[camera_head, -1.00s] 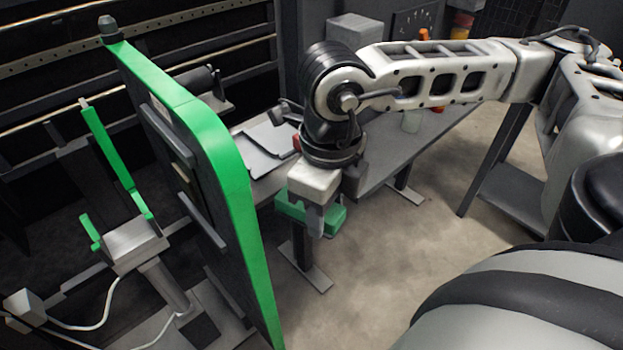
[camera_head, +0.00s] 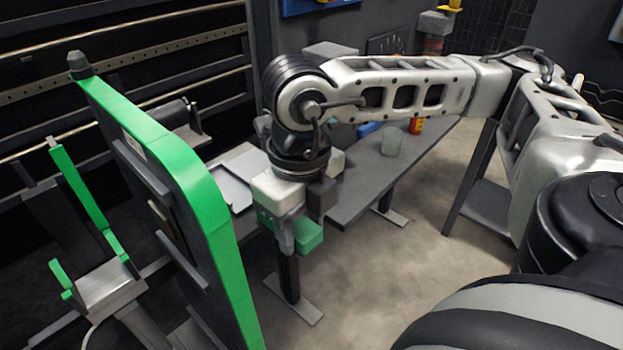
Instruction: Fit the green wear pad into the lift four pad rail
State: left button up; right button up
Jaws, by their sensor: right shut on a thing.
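My right gripper (camera_head: 289,243) is shut on the green wear pad (camera_head: 309,236), a small green block partly hidden behind the fingers. It holds the pad in the air, pointing down, to the right of a tall green-edged panel (camera_head: 214,211) and apart from it. At the far left stands a fixture with a grey block (camera_head: 108,287) and upright green strips (camera_head: 85,194). I cannot tell which part is the lift four pad rail. My left gripper is not in view.
Dark shelving with rails fills the back left. The floor at the centre right is open.

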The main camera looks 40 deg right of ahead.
jog(key=w, duration=0.2)
jog(key=shift+w+a, duration=0.1)
jog(key=shift+w, duration=0.2)
jog(key=shift+w+b, duration=0.3)
jog(key=shift+w, duration=0.3)
jog(key=shift+b, duration=0.7)
dwell(1.1)
jog(key=shift+w+a+b, duration=0.15)
jog(key=shift+w+a, duration=0.05)
jog(key=shift+w, duration=1.6)
jog(key=shift+w+a+b, duration=0.15)
jog(key=shift+w, duration=1.6)
jog(key=shift+s, duration=0.2)
jog(key=shift+s+d+b, duration=0.15)
jog(key=shift+s+b, duration=0.15)
jog(key=shift+s, duration=1.2)
jog(key=shift+s+d+b, duration=0.1)
jog(key=shift+s+b, duration=0.15)
jog(key=shift+s, duration=1.2)
